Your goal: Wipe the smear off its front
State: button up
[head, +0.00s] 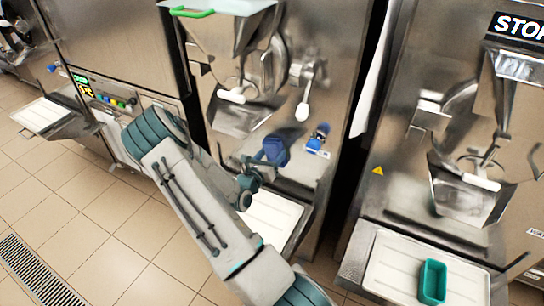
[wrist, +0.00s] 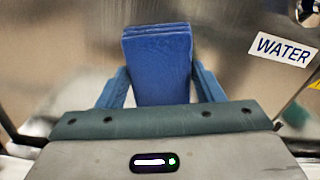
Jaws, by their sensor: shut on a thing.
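A folded blue cloth (head: 274,149) is in my gripper (head: 262,160), in front of the steel front of the middle batch freezer (head: 338,85). In the wrist view the cloth (wrist: 157,65) stands upright between the two blue fingers of my gripper (wrist: 160,90), which are shut on it. The steel front (wrist: 225,45) fills the background there. I cannot tell whether the cloth touches the steel. I cannot make out a clear smear; pale blurred patches beside the fingers may be reflections, and the cloth and gripper hide part of the front.
White-handled levers (head: 303,110) are above. A white tray (head: 268,222) is below my gripper. A teal container (head: 433,281) stands on the right machine's tray. Tiled floor is open at left.

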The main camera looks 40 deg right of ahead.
aim_at(306, 158)
jog(key=shift+s+d+r, duration=0.1)
jog(key=shift+s+d, duration=0.15)
jog(key=shift+s, duration=0.35)
jog(key=shift+s+d+f, duration=0.1)
jog(key=shift+s+d, duration=0.2)
jog(key=shift+s, duration=0.35)
jog(key=shift+s+d+r, duration=0.1)
jog(key=shift+s+d, duration=0.15)
jog(key=shift+s, duration=0.35)
jog(key=shift+s+d+p, duration=0.3)
jog(key=shift+s+d, duration=0.15)
jog(key=shift+s, duration=0.65)
jog(key=shift+s+d+p, duration=0.3)
jog(key=shift+s+d, duration=0.2)
jog(key=shift+s, duration=0.6)
jog(key=shift+s+d+p, duration=0.3)
jog(key=shift+s+d, duration=0.15)
jog(key=shift+s, duration=0.65)
jog(key=shift+w+a+p, duration=0.15)
jog(key=shift+w+a, duration=0.6)
jog(key=shift+w, duration=0.95)
jog(key=shift+w+a+p, duration=0.2)
jog(key=shift+w+a, duration=0.5)
jog(key=shift+w, duration=1.05)
jog(key=shift+w+a+p, duration=0.15)
jog(key=shift+w+a, duration=0.6)
jog(key=shift+w, duration=0.95)
jog(key=v, duration=0.6)
jog(key=shift+p, duration=0.45)
